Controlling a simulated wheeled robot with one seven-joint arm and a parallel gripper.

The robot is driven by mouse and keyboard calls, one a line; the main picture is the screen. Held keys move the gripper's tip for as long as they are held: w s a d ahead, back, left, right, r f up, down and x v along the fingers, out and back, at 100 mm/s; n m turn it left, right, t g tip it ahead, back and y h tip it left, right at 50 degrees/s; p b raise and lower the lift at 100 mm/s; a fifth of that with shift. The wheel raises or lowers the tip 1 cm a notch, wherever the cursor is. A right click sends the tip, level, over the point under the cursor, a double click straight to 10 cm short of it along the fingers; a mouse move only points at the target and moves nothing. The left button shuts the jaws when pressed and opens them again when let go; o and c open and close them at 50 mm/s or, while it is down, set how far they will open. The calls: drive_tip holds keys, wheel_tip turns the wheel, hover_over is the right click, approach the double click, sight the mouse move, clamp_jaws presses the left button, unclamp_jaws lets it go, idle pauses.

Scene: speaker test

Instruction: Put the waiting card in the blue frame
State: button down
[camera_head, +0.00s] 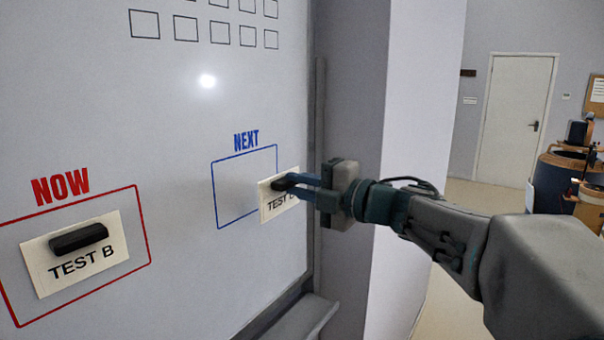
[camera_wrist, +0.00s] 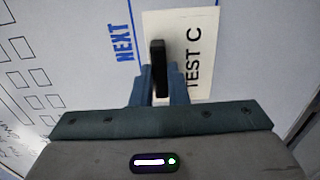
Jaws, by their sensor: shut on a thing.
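The blue frame (camera_head: 214,190) under the word NEXT is on the whiteboard, in the middle of the head view. My gripper (camera_head: 288,184) is shut on the dark handle of a cream card (camera_head: 268,210) at the frame's right side. The card overlaps the frame's right edge, and much of it lies to the right of that edge. In the wrist view the card (camera_wrist: 180,28) reads TEST C, and its black handle (camera_wrist: 158,58) stands between my fingers. I cannot tell whether the card touches the board.
A red frame (camera_head: 144,228) marked NOW holds a TEST B card (camera_head: 110,240) with a black handle at the lower left. The board's right edge (camera_head: 318,130) is close beside my gripper. A ledge (camera_head: 305,318) juts out below.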

drive_tip(key=shift+w+a, duration=0.5)
drive_tip(key=shift+w, duration=0.05)
drive_tip(key=shift+x, duration=2.95)
drive_tip(key=shift+w+a, duration=0.3)
drive_tip(key=shift+a, duration=0.05)
drive_tip(key=c, duration=0.9)
unclamp_jaws()
drive_tip(key=shift+c, duration=0.2)
drive_tip(key=shift+v, duration=3.55)
